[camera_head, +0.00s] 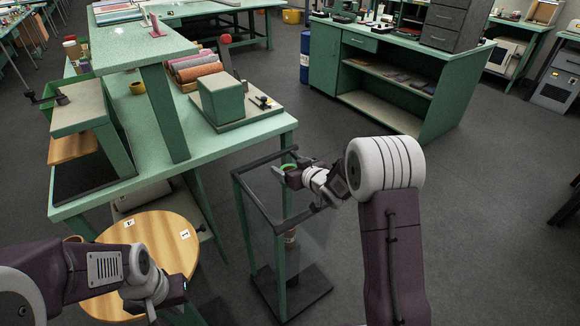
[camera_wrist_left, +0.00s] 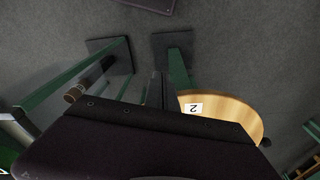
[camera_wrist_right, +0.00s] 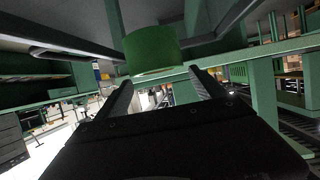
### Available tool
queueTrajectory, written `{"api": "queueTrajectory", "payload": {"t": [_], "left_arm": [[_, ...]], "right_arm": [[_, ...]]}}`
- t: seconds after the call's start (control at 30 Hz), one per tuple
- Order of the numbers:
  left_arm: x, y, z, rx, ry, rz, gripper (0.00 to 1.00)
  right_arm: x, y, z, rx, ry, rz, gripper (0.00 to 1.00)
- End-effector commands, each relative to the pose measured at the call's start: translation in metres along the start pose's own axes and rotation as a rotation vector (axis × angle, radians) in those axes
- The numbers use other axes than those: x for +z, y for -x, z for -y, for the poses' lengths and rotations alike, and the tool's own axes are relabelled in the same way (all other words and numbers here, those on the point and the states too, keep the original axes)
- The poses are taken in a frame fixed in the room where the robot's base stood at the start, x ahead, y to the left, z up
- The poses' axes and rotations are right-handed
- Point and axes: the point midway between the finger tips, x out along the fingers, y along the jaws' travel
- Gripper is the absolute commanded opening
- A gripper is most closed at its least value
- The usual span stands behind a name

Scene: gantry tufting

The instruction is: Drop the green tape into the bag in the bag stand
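The green tape (camera_head: 289,166) is a small ring at the tip of my right gripper (camera_head: 284,173), over the open top of the bag stand (camera_head: 237,190). In the right wrist view the tape (camera_wrist_right: 152,48) sits between the fingertips of my right gripper (camera_wrist_right: 162,76), which look closed on its sides. The stand has green posts, dark top bars and a dark base. A see-through bag (camera_head: 315,235) shows faintly inside it; its rim is hard to make out. My left gripper (camera_wrist_left: 157,90) looks shut and empty, low beside the round wooden stool.
The wooden stool (camera_head: 157,229) with number labels stands left of the bag stand. A green workbench (camera_head: 230,138) with coloured rolls (camera_head: 197,68) is behind it. A brown roll-like piece (camera_head: 290,238) shows within the stand. Open floor (camera_head: 470,220) lies to the right.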

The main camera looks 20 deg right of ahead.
Motion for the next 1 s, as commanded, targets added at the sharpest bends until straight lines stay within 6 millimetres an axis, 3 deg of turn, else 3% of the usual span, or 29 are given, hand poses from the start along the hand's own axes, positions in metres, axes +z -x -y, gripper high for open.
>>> {"api": "queueTrajectory", "payload": {"t": [0.37, 0.7, 0.83, 1.0], "left_arm": [[0.0, 0.001, 0.0, 0.0, 0.0, 0.0, 0.0], [-0.001, 0.008, 0.0, 0.0, 0.0, 0.0, 0.0], [-0.001, 0.009, 0.0, 0.0, 0.0, 0.0, 0.0], [-0.001, 0.009, 0.0, 0.0, 0.0, 0.0, 0.0]], "right_arm": [[0.0, 0.004, 0.0, 0.001, 0.0, 0.001, 0.89], [-0.001, 0.073, -0.001, 0.003, 0.0, 0.0, 0.89], [-0.001, 0.088, -0.001, 0.002, 0.0, 0.0, 0.89], [0.0, 0.091, 0.0, 0.0, 0.0, 0.001, 0.89]]}}
